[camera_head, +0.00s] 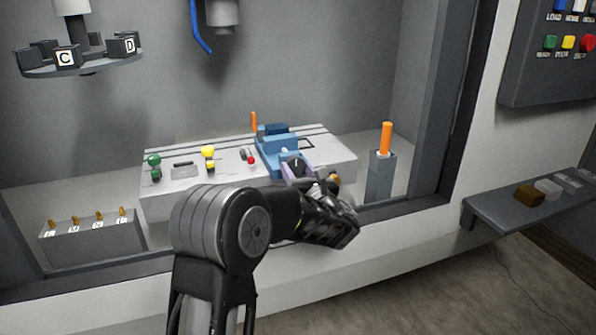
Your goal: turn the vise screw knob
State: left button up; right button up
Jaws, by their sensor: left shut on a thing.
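A blue vise (276,145) sits on the right part of the light grey bench block (170,207). At its near end is a dark round screw knob (296,163) with a small light mark. My left gripper (298,170) reaches up to it from the near side, with pale purple fingers at the knob's sides, shut on it. The black gripper body and wrist hide the near front of the block below the vise. My right gripper is not in view.
The block carries a green knob (153,161), a yellow knob (208,152) and a red knob (251,160). An orange-handled tool (386,138) stands in a grey holder (381,177) at right.

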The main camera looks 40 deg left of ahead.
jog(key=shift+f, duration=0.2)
pick_arm(q)
jog(key=shift+f+n+b, duration=0.2)
jog(key=shift+n+b, duration=0.3)
jog(key=shift+b, duration=0.55)
jog(key=n+b, duration=1.2)
jog(key=b, duration=0.6)
jog(key=shift+f, duration=0.2)
jog(key=n+b, duration=0.5)
jog(key=b, duration=0.2)
jog(key=shift+r, duration=0.1)
jog(key=n+b, duration=0.4)
jog(key=shift+w+r+n, duration=0.1)
jog(key=shift+n, duration=0.3)
jog(key=shift+r+n+b, duration=0.15)
jog(key=shift+n+b, duration=1)
jog(key=shift+n, duration=0.35)
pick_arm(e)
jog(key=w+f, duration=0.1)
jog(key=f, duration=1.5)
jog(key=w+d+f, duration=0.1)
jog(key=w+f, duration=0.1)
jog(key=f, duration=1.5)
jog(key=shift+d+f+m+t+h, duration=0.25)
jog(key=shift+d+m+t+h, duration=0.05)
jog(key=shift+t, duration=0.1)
pick_arm(q)
jog(key=o, duration=1.4)
jog(key=shift+r, duration=0.1)
